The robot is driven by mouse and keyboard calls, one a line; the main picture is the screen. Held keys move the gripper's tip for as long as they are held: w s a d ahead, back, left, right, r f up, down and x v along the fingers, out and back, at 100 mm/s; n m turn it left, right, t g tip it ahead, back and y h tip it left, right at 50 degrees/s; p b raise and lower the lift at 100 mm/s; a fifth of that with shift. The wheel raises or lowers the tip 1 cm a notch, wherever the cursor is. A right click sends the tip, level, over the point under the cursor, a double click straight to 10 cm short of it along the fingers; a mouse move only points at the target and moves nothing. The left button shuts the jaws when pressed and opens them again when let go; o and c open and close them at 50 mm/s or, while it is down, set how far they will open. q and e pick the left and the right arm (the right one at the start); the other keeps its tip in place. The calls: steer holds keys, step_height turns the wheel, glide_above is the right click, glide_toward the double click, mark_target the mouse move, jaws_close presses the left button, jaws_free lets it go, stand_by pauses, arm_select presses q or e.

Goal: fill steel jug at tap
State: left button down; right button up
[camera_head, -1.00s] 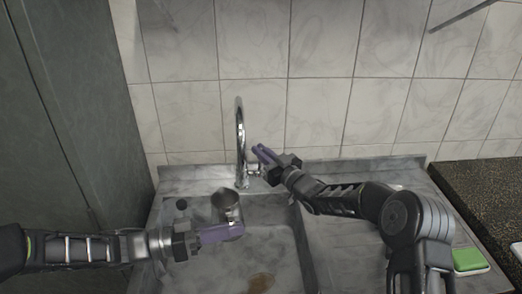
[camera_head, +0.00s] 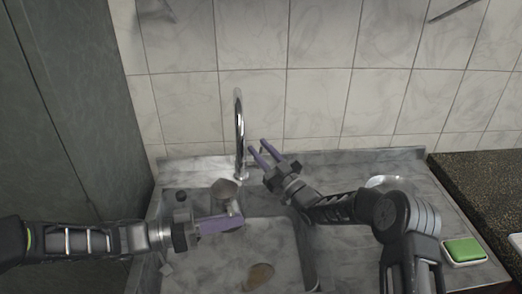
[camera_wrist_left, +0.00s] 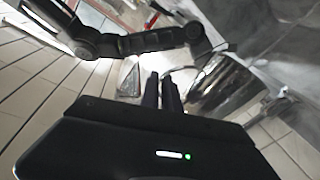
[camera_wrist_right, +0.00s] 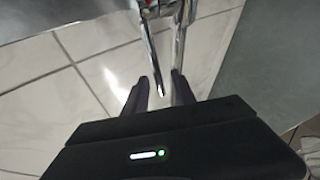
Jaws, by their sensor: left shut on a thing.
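The steel jug (camera_head: 224,188) is in the sink area, in front of the tap's base in the head view. My left gripper (camera_head: 226,222) is shut on it; the left wrist view shows the shiny jug body (camera_wrist_left: 222,85) beside the fingers. What is inside the jug is hidden. The chrome tap (camera_head: 239,130) stands upright at the back of the sink. My right gripper (camera_head: 263,152) is just right of the tap, fingers apart. In the right wrist view a thin chrome rod (camera_wrist_right: 155,65) of the tap ends between the fingertips. I see no water stream.
The grey sink basin (camera_head: 285,225) is below, with a brownish patch on its floor. A round pale dish (camera_head: 385,182) lies behind my right arm. A green sponge (camera_head: 463,250) sits at right near a dark speckled counter (camera_head: 490,190). A tiled wall is close behind the tap.

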step_height(320, 180, up, 10)
stand_by(0.6)
arm_select(q)
steer(key=w+d, duration=0.5)
steer(key=shift+w, duration=0.35)
steer(key=shift+a+r, duration=0.1)
stand_by(1.7)
steer(key=s+a, duration=0.4)
steer(key=s, duration=0.1)
steer(key=shift+s+a, duration=0.35)
steer(key=shift+a, duration=0.05)
